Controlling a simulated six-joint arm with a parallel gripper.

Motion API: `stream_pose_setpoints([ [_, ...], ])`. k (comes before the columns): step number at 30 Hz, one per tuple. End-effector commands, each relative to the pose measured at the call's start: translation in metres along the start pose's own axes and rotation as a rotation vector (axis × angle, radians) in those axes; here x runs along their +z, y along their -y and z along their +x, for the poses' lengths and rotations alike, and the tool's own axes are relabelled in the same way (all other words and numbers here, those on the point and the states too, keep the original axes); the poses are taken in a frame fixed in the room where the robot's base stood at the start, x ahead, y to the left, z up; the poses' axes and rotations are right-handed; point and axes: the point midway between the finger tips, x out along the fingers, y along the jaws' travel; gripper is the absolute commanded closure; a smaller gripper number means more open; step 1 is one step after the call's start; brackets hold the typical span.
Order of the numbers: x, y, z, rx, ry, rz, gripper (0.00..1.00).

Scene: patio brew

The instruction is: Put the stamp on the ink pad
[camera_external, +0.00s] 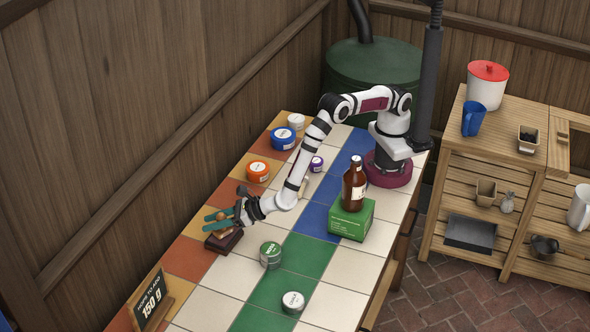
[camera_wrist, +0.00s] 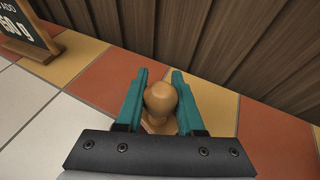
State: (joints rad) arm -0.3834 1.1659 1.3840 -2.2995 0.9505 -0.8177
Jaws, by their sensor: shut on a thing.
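My gripper (camera_external: 210,221) has teal fingers and is shut on the stamp (camera_external: 221,216), a wooden piece with a round knob. In the wrist view the knob of the stamp (camera_wrist: 160,98) sits between the two fingers of my gripper (camera_wrist: 160,80). A dark brown box, which looks like the ink pad (camera_external: 223,243), lies on the tiles just under the stamp in the external view. I cannot tell whether the stamp touches it. The stamp's lower end is hidden in the wrist view, and so is the pad.
A green-labelled tin (camera_external: 270,255) and a white-lidded tin (camera_external: 292,302) stand to the right. A brown bottle (camera_external: 354,187) stands on a green box (camera_external: 351,220). A wooden fence runs behind the table.

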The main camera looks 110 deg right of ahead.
Motion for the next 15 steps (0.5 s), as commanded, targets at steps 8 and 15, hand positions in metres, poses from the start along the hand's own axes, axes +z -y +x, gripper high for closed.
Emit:
stream_pose_setpoints([
  [8,-0.0013,0.0002,0.0008,0.0,0.0,0.001,1.0],
  [15,-0.0018,0.0002,0.001,0.0,0.001,0.001,0.33],
])
